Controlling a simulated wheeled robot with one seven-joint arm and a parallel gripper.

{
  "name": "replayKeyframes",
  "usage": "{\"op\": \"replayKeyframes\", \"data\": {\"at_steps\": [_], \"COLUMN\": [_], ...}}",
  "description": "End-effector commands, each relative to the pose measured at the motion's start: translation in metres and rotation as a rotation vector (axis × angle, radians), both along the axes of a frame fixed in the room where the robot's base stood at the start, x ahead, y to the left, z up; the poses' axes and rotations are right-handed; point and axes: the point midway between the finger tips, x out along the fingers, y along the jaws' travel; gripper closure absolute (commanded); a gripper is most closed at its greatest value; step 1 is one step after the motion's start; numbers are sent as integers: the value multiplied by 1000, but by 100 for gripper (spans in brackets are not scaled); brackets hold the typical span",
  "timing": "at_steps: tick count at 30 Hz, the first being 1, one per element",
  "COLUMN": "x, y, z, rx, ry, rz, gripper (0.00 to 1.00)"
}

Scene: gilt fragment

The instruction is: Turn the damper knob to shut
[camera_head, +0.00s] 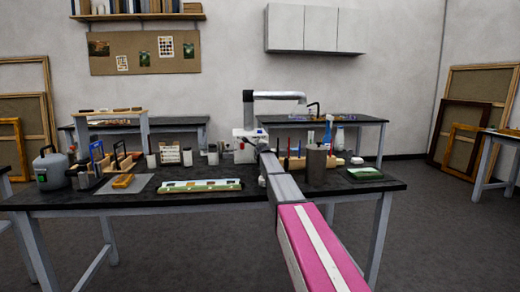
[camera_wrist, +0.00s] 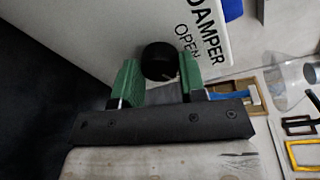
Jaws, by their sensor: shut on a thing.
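The damper knob (camera_wrist: 158,58) is round and black, on a white panel (camera_wrist: 222,28) printed "DAMPER" and "OPEN" in the wrist view. My gripper (camera_wrist: 157,66) has its green fingers on both sides of the knob and is shut on it. A small pale mark shows near the knob's lower right; which way the knob points I cannot tell. In the head view the white damper box (camera_head: 243,146) stands on the bench below a grey extraction arm (camera_head: 275,96). My arm reaches to it and hides the knob and fingers there.
The black-topped bench (camera_head: 95,199) is crowded. A grey canister (camera_head: 51,170) stands at the left, and a green-white strip (camera_head: 200,186) lies in front. Frames lie at the right in the wrist view.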

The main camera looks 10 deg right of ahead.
Motion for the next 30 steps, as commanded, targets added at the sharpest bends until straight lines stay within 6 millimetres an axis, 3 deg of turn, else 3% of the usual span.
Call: {"op": "replayKeyframes", "data": {"at_steps": [17,18,20,30], "x": [-1,-1,-1,-1], "y": [0,0,0,0], "z": [-1,-1,-1,0], "rx": [36,36,36,35], "ry": [3,3,4,1], "rz": [-1,-1,-2,-1], "gripper": [85,59,39,36]}}
